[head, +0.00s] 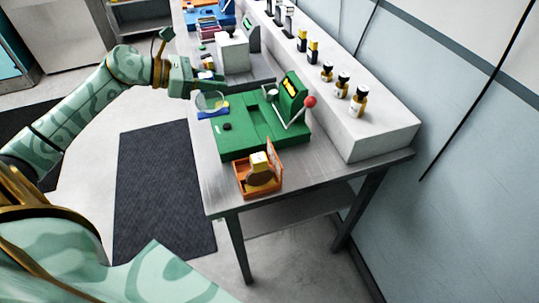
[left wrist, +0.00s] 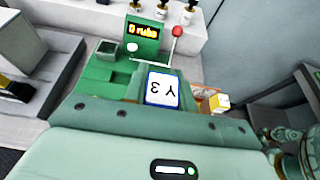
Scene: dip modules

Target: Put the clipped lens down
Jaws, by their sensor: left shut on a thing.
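My left gripper (head: 207,86) is shut on the clipped lens and holds it over the left edge of the green station (head: 262,120). The lens (head: 206,101) shows as a pale, see-through round disc just below the fingers in the head view. In the left wrist view a white tag with a blue border, marked "Y 3" (left wrist: 162,90), shows at the jaws; the disc is hidden there. A small blue piece (head: 215,113) lies just under the disc; I cannot tell whether they touch. My right gripper is not in view.
The station has a lit screen reading "0 rubs" (left wrist: 143,30) and a red-knobbed lever (head: 309,102). An open orange box (head: 243,189) with a yellow item stands at the table's near end. Several small bottles (head: 342,84) stand on the white ledge (head: 375,128).

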